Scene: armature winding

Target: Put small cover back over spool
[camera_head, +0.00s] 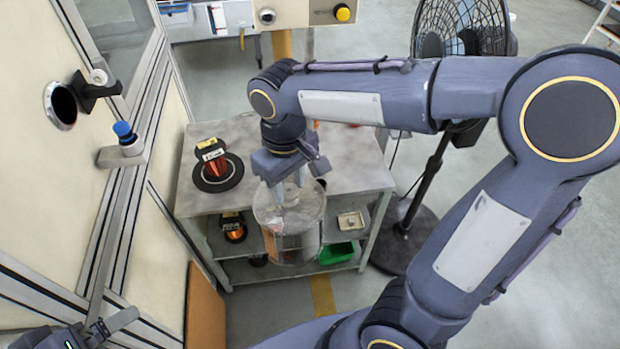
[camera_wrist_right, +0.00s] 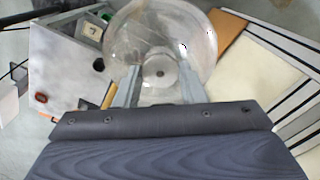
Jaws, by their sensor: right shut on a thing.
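The small cover (camera_head: 290,222) is a clear, round, see-through shell. My right gripper (camera_head: 288,190) is shut on its top, and the cover hangs upright in front of the grey table's near edge. In the right wrist view the cover (camera_wrist_right: 160,35) lies beyond the fingers of my right gripper (camera_wrist_right: 158,88), which are around its central top part. A copper-wound spool (camera_head: 212,160) with a pale label stands uncovered on a black round base (camera_head: 218,184) at the table's left. My left gripper (camera_head: 103,327) shows only partly at the lower left; its opening is unclear.
The grey table (camera_head: 350,165) has clear top to the right of the spool. Its shelves hold another copper spool (camera_head: 234,227), a small pale tray (camera_head: 350,220) and a green bin (camera_head: 336,253). A black standing fan (camera_head: 458,40) is at the right. A cream machine wall (camera_head: 60,190) is at the left.

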